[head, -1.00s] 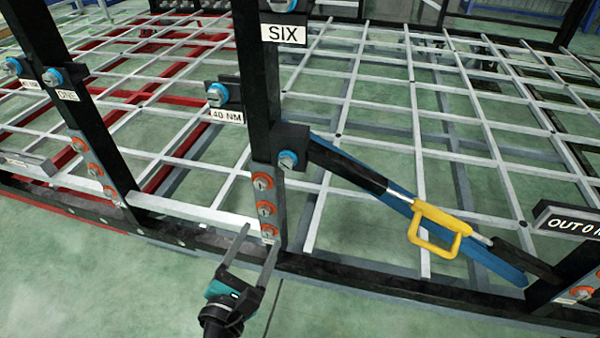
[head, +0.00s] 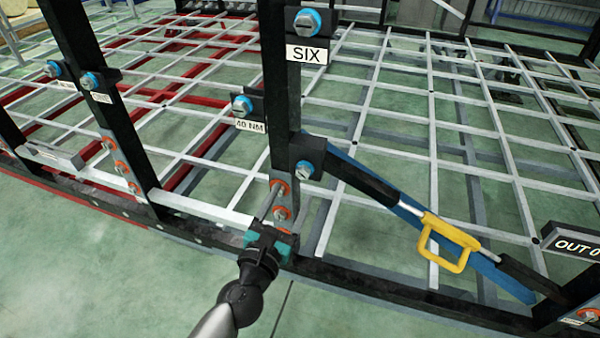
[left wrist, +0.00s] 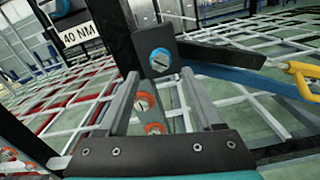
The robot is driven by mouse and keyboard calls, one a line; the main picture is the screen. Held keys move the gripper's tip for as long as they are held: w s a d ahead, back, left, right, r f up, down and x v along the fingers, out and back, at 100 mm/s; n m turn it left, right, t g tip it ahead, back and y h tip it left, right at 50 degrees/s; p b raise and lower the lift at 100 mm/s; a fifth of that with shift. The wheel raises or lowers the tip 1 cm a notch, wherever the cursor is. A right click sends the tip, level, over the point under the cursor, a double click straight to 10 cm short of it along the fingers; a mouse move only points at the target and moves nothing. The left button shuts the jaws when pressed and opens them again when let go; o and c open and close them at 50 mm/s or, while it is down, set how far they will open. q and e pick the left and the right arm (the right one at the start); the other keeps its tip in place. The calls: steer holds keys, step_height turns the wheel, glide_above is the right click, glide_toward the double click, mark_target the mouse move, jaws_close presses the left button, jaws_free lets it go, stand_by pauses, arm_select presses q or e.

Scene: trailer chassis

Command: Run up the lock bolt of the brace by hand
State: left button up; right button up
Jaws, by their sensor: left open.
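The brace (head: 350,175) is a dark and blue sloping bar with a yellow-handled middle piece (head: 447,240). A bolt with a blue collar (head: 305,169) sits in the black block at its upper end. My left gripper (head: 281,197) is just below and left of that bolt, in front of the post marked SIX, and covers part of its orange-ringed bolts. In the left wrist view the open fingers (left wrist: 158,78) point up toward the blue-collared bolt (left wrist: 160,60), which shows just beyond and between their tips. Nothing is held. My right gripper is out of view.
Orange-ringed bolts (head: 278,188) run down the post. Another blue-collared bolt (head: 242,105) has a 40 NM label, and one (head: 309,21) sits above the SIX label. A dark lower rail (head: 400,293) crosses in front. The floor before it is clear.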

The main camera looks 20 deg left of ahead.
mark_target(303, 173)
arm_select(q)
steer(key=shift+w+d, duration=0.15)
steer(key=shift+w, duration=3.15)
jaws_close()
